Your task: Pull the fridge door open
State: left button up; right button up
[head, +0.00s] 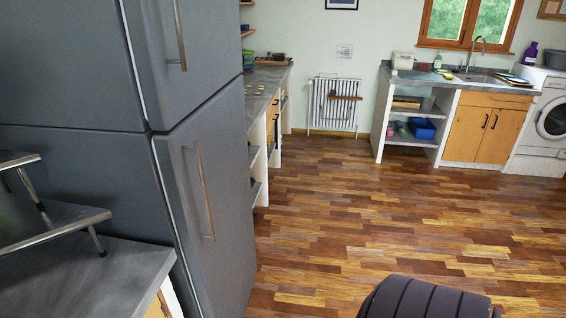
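The grey fridge (75,172) stands at the left of the head view, close to me. It has an upper door (188,60) and a lower door (215,170), and both look shut. A long vertical bar handle (205,190) is on the lower door, near its left edge. Another bar handle (180,35) is on the upper door, cut off by the top of the picture. Neither of my grippers is in view, and nothing touches the handles.
A grey worktop (95,280) with a metal rack (60,220) is at the near left, beside the fridge. A counter (265,85) runs beyond the fridge. The wooden floor (370,220) is open. A dark ribbed shape (425,300), unidentified, is at the bottom edge.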

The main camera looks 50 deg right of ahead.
aim_at(203, 162)
jog(key=z, duration=1.3)
